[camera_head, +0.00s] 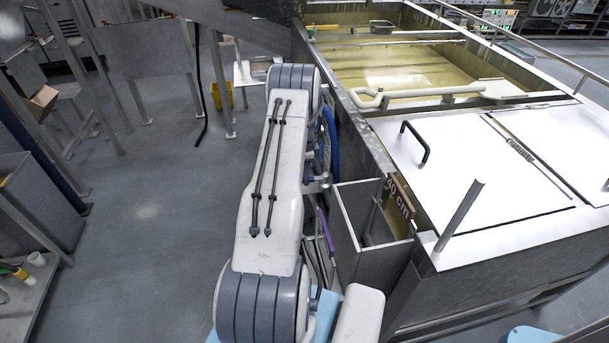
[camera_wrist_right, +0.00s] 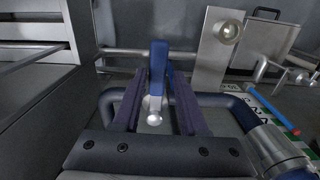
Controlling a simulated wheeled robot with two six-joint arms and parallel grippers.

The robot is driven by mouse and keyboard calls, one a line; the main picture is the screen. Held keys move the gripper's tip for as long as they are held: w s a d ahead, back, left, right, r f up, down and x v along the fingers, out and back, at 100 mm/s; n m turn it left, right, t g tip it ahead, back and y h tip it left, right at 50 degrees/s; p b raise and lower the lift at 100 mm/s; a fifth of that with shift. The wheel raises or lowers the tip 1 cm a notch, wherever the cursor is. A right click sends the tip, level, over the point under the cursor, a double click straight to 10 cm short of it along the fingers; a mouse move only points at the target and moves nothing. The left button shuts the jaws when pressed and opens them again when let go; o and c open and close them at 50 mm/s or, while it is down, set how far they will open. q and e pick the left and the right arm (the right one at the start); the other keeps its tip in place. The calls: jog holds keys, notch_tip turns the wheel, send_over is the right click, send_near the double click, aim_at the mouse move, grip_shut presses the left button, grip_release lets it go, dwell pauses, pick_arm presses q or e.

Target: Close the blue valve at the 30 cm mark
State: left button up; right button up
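The blue valve handle (camera_wrist_right: 158,62) stands upright in the right wrist view, between the two dark purple fingers of my right gripper (camera_wrist_right: 157,80). A round metal end (camera_wrist_right: 153,117) shows below it. The handle nearly fills the gap near the fingertips, but I cannot tell whether the fingers touch it. In the head view, a purple finger of the right gripper (camera_head: 325,231) shows beside the tank, mostly hidden behind my white arm. A brown "30 cm" sign (camera_head: 401,200) is fixed at the tank's near corner, close to that gripper. My left gripper is not in view.
The metal tank (camera_head: 460,295) fills the right, with white lids (camera_head: 465,160) and yellowish liquid (camera_head: 390,72) behind. An open metal box (camera_head: 346,228) juts out by the sign. A dark blue bent pipe (camera_wrist_right: 237,110) passes behind the fingers.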

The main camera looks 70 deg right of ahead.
jog(key=shift+o, duration=0.3)
jog(key=shift+s, duration=0.1)
jog(key=shift+r, duration=0.2)
notch_tip(320, 180, up, 10)
jog(key=b, duration=0.2)
dwell(0.4)
